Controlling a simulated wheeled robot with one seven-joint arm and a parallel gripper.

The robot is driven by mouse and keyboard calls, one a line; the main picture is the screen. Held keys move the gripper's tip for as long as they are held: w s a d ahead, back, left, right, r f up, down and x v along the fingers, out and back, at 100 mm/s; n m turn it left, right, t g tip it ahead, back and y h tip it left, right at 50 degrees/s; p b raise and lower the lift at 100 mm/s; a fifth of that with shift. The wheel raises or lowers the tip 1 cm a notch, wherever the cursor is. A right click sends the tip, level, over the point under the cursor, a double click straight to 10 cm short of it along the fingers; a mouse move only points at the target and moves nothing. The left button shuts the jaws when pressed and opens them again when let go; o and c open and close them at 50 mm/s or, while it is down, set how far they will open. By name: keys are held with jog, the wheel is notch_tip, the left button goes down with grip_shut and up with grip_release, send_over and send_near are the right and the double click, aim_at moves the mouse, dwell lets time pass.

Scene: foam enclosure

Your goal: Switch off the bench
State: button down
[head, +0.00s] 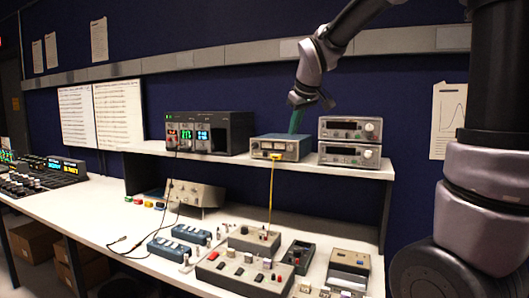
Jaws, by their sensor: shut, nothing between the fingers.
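The bench (118,228) has a white top with a raised shelf (375,170) at its back. On the shelf, a black power supply (240,130) shows lit green and blue digits. A smaller instrument (280,148) stands right of it with a yellow lead plugged into its front. Two stacked grey instruments (349,129) stand further right; their small displays look faintly lit. My gripper (294,130) points down just above or behind the smaller instrument, its fingers together and empty. I cannot tell whether it touches anything. No switch is clearly identifiable as the bench's own.
Control boxes crowd the bench top, including a long box with red buttons (240,274) and a grey box (254,240). A beige unit (194,193) sits under the shelf. Loose leads lie at centre-left. A lit console (50,172) stands far left.

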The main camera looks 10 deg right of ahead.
aim_at(265, 150)
jog(key=w+a+f+n, duration=0.3)
jog(key=w+a+n, duration=0.1)
jog(key=w+a, duration=0.4)
jog(key=shift+w+f+n+t, duration=0.15)
jog(key=shift+w+n+t, duration=0.15)
jog(key=shift+w, duration=0.25)
jog(key=shift+a, duration=0.1)
jog(key=x, duration=0.3)
jog(key=w+d+x, duration=0.1)
jog(key=x, duration=0.3)
jog(key=r+x, duration=0.1)
jog(key=x, duration=0.3)
jog(key=shift+w+d, duration=0.3)
jog(key=shift+d, duration=0.1)
jog(key=shift+w+d+r, duration=0.1)
jog(key=shift+w+d, duration=0.1)
jog(key=shift+w, duration=0.35)
jog(key=shift+w, duration=0.1)
